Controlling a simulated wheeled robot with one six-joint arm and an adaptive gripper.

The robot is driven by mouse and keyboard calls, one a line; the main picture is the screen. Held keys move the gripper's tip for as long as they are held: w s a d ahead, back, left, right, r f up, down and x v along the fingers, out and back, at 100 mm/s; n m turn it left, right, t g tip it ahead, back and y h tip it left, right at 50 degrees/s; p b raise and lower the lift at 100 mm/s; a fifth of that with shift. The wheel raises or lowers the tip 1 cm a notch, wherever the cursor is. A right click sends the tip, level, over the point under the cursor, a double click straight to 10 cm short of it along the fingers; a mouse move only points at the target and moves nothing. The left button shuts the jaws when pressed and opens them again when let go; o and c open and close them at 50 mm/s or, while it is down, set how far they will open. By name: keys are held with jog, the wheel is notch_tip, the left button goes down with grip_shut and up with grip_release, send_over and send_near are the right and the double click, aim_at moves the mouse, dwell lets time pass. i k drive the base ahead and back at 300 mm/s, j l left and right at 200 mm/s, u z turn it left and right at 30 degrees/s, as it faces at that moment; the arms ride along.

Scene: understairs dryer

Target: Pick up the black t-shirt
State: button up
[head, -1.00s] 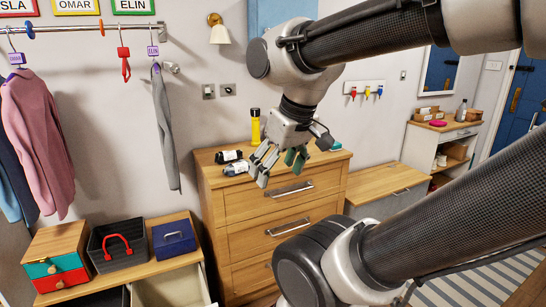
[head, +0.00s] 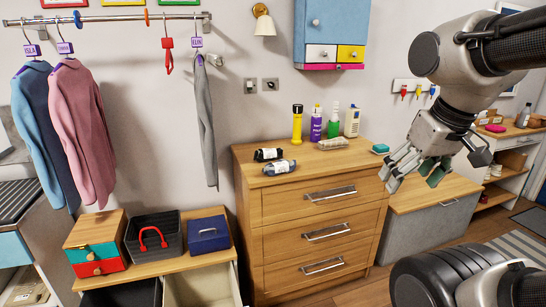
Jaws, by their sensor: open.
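I cannot pick out a clear black t-shirt. A small black bundle with a pale patch (head: 268,154) lies on the wooden dresser (head: 315,160), and I cannot tell whether it is a folded shirt. A dark grey-blue bundle with a pale patch (head: 279,168) lies just in front of it. My gripper (head: 414,180) is open and empty, fingers pointing down, to the right of the dresser in the picture and well apart from both bundles.
Bottles (head: 316,124) and a greyish packet (head: 333,144) stand or lie on the dresser's back. A low wooden-topped bench (head: 425,192) is at right.

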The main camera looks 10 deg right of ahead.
aim_at(264, 155)
jog(key=i+l+u, duration=0.2)
jog(key=i+l, duration=0.25)
jog(key=i+l+u, duration=0.2)
jog(key=i+l, duration=0.2)
jog(key=l, duration=0.25)
jog(key=i+l+u, duration=0.2)
jog(key=i+l, duration=0.15)
jog(key=i, duration=0.2)
